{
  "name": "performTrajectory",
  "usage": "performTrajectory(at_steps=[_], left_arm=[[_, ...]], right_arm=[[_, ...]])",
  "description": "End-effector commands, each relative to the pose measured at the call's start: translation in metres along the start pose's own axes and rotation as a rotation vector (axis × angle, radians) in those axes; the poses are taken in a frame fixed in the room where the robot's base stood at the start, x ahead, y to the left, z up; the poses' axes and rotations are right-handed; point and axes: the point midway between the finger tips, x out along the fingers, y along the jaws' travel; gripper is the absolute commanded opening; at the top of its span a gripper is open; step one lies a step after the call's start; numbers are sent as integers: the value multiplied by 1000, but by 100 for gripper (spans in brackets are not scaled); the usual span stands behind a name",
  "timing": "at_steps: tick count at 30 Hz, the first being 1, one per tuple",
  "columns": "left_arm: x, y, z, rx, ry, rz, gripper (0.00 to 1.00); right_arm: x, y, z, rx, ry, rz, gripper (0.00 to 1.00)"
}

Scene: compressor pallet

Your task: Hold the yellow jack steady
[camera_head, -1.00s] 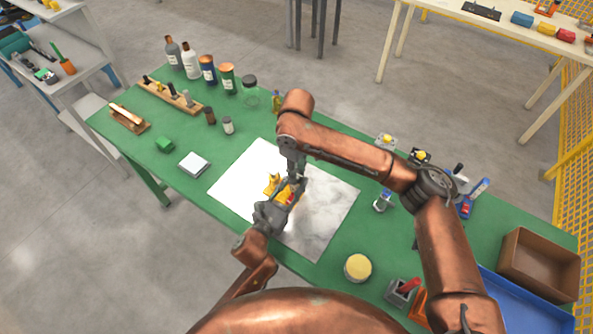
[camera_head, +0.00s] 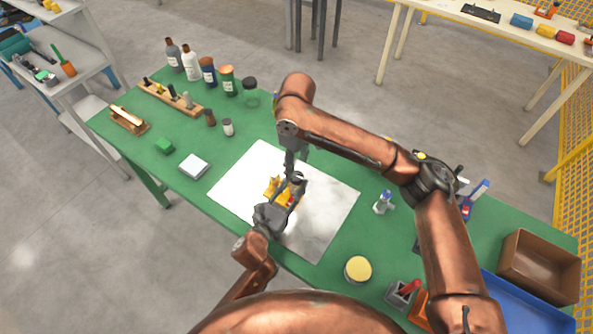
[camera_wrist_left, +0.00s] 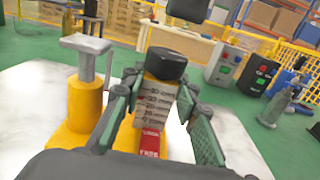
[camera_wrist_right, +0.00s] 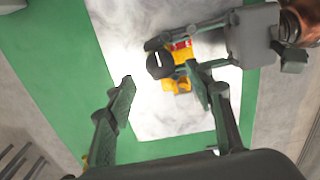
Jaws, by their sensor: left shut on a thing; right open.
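The yellow jack (camera_head: 271,187) stands on the white sheet in the middle of the green table. In the left wrist view it shows a yellow post (camera_wrist_left: 84,104) with a grey T-shaped top, and a labelled body (camera_wrist_left: 155,104) with a black cap and a red label. My left gripper (camera_head: 290,194) is shut on this labelled body, one finger on each side. My right gripper (camera_wrist_right: 158,88) is open and empty, above and close to the jack. In the head view, its fingers partly cover the jack. The jack also shows beyond the right finger in the right wrist view (camera_wrist_right: 178,85).
The white sheet (camera_head: 235,180) is bare around the jack. Several bottles (camera_head: 191,64) stand at the table's far left. A green block (camera_head: 164,146) and a pale square block (camera_head: 193,166) lie left of the sheet. A yellow-topped round tin (camera_head: 358,268) and a brown box (camera_head: 538,266) are at right.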

Motion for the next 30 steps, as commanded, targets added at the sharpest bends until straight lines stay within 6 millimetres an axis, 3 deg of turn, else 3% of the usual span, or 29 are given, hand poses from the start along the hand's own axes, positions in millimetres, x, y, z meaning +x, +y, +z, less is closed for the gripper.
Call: performTrajectory(at_steps=[3,9,15,25,26,30], left_arm=[[0,0,-2,0,3,1,0],[0,0,-2,0,3,1,0],[0,0,-1,0,3,1,0],[0,0,-1,0,2,1,0],[0,0,-1,0,3,1,29],[0,0,-1,0,2,1,38]], right_arm=[[-27,0,0,0,2,2,48],[-58,1,0,2,0,2,48],[-70,1,0,2,-1,0,48],[-70,0,0,1,-1,-1,48],[-70,0,0,1,-1,-1,48],[-70,0,0,1,-1,-1,48]])
